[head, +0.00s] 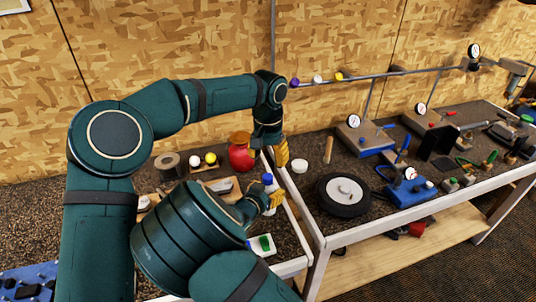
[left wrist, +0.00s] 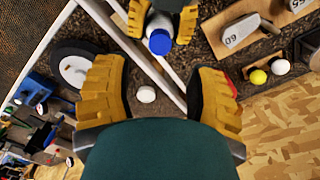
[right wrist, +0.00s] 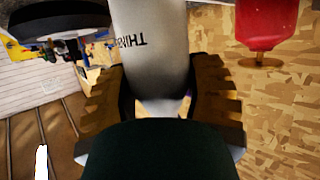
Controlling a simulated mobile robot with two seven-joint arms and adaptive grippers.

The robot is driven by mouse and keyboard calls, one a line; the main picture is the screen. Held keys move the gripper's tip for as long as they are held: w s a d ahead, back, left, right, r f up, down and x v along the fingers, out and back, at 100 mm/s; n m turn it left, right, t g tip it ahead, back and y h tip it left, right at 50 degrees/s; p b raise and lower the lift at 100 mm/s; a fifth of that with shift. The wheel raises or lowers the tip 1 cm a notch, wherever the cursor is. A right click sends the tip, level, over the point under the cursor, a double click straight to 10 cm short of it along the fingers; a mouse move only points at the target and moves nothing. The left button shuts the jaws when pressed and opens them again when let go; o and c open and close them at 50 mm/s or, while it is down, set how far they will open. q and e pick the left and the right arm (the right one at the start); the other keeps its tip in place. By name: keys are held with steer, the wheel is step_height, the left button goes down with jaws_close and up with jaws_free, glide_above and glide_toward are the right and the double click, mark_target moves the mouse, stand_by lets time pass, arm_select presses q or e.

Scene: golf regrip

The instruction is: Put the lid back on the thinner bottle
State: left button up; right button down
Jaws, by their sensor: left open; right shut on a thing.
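The thinner bottle is white, with a blue top (head: 267,178) showing in the head view. In the right wrist view the bottle's body (right wrist: 150,45) carries black lettering. My right gripper (head: 272,200) is shut on the bottle, one finger on each side. In the left wrist view the blue top (left wrist: 159,42) sits on the bottle's upper end and looks like the lid. My left gripper (head: 282,152) is open and empty, above and behind the bottle in the head view. The blue top lies beyond its fingertips in the left wrist view.
A white disc (head: 299,166) lies on the right bench beside a black wheel (head: 343,195). A red jar (head: 241,156) stands left of my left gripper. Two balls (head: 203,159) sit on a wooden holder. Pale bench edges (head: 300,205) run between the surfaces. Gauges and tools crowd the right bench.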

mark_target(268, 176)
arm_select(q)
step_height(268, 176, down, 8)
steer(key=shift+r, duration=0.2)
stand_by(0.3)
jaws_close()
jaws_free()
steer(key=shift+r, duration=0.15)
step_height(268, 176, up, 12)
stand_by(0.7)
